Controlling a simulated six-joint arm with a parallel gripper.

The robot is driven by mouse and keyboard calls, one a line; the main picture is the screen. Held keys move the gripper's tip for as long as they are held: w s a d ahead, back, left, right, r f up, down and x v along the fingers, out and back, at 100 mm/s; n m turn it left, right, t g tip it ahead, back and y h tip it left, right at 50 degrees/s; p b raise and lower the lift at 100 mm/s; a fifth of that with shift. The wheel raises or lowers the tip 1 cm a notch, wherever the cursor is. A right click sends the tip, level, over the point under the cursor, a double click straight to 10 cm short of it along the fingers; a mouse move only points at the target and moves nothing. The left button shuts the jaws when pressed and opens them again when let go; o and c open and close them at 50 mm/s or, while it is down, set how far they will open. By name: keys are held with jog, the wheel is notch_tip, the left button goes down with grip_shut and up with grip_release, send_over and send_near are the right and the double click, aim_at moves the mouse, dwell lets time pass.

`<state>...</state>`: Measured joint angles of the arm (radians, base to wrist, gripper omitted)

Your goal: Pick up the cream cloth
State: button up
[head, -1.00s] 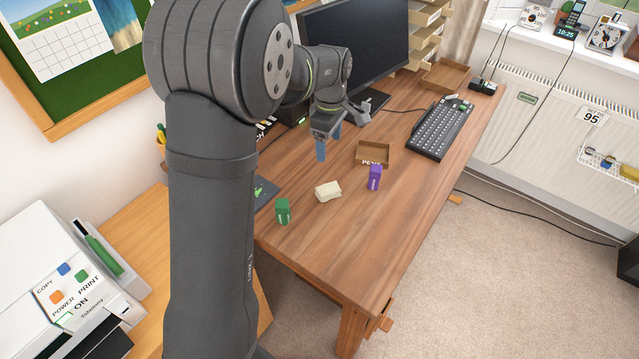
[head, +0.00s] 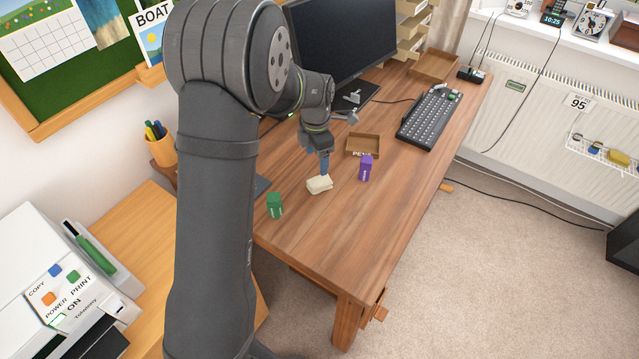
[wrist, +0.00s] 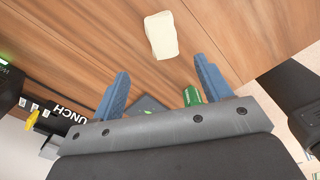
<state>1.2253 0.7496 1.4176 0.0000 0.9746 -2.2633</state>
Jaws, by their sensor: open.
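In the wrist view the cloth (wrist: 161,35) is beyond the fingertips, a little above the middle of the gap. My gripper (head: 324,170) is just behind the cloth in the head view, its blue fingers pointing down. In the wrist view the gripper (wrist: 158,78) is open, with nothing between its fingertips.
A shallow brown tray (head: 363,145) stands behind the purple box. A keyboard (head: 430,118) lies to the right, and a monitor (head: 342,45) stands at the back. The desk's (head: 330,240) front part is clear.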

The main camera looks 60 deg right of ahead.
send_over(320, 180)
jog(key=f, duration=0.4)
jog(key=shift+w+a+f, duration=0.2)
jog(key=shift+w+f, duration=0.2)
jog(key=shift+s+d+f, duration=0.1)
jog(key=shift+s+f, duration=0.1)
jog(key=shift+f, duration=1.1)
jog(key=shift+s+d+f, duration=0.1)
jog(key=shift+s+f, duration=0.05)
jog(key=shift+f, duration=1.15)
jog(key=c, duration=1.1)
jog(key=shift+o, duration=0.2)
jog(key=shift+r, duration=0.6)
notch_tip(320, 180, up, 3)
jog(key=shift+f, duration=0.2)
jog(key=s+a+r, duration=0.2)
jog(key=s+r, duration=0.5)
jog(key=s, duration=0.4)
jog(key=shift+s, duration=0.25)
